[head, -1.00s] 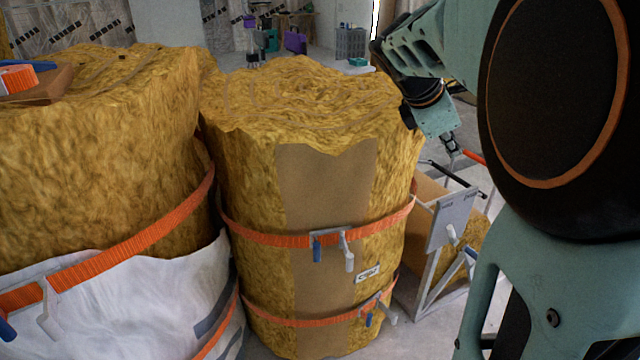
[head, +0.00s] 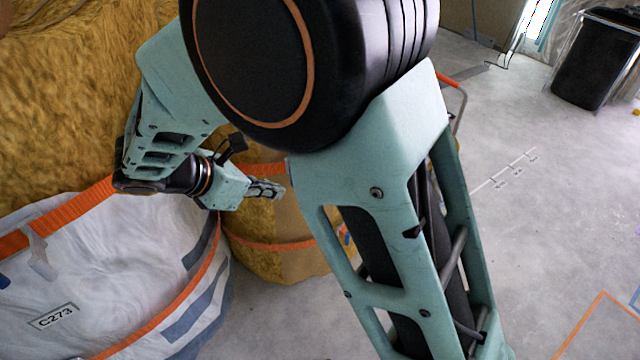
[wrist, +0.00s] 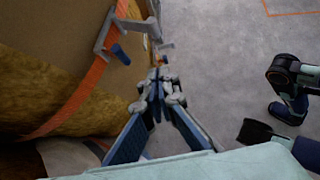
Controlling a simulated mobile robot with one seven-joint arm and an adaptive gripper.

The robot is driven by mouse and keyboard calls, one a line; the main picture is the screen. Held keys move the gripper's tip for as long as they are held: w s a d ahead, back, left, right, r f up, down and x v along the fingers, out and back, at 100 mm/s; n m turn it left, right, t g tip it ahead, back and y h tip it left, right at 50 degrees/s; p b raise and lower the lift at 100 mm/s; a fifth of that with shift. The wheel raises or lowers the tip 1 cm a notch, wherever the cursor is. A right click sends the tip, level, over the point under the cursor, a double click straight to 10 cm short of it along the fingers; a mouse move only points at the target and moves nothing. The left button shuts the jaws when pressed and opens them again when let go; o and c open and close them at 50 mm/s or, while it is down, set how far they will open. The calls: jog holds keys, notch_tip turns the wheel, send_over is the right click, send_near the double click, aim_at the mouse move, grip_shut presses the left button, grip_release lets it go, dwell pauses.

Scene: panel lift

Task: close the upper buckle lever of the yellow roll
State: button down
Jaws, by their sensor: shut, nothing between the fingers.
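The yellow roll (head: 270,264) with a brown paper strip is mostly hidden behind my arm in the head view. In the wrist view the roll (wrist: 60,100) fills the upper left, with the orange upper strap (wrist: 70,105) across it. The upper buckle's grey-white lever (wrist: 106,32) stands out from the strap, beside a blue tab (wrist: 121,54). My gripper (wrist: 157,82) is shut and empty, to the right of and below this buckle, apart from it in the picture. My gripper also shows in the head view (head: 280,191), in front of the roll; the upper buckle is hidden there.
A roll in a white wrap (head: 120,285) with orange straps stands at the left, close to my arm. A lower buckle (wrist: 163,47) shows beyond my fingertips. Open grey floor (head: 540,220) lies to the right, with a black bin (head: 592,60) at the back.

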jog(key=shift+w, duration=0.1)
jog(key=w+d+r+b+x, duration=0.1)
jog(key=b+x, duration=0.3)
jog(key=x, duration=0.9)
jog(key=shift+d+r, duration=0.3)
jog(key=shift+r, duration=0.25)
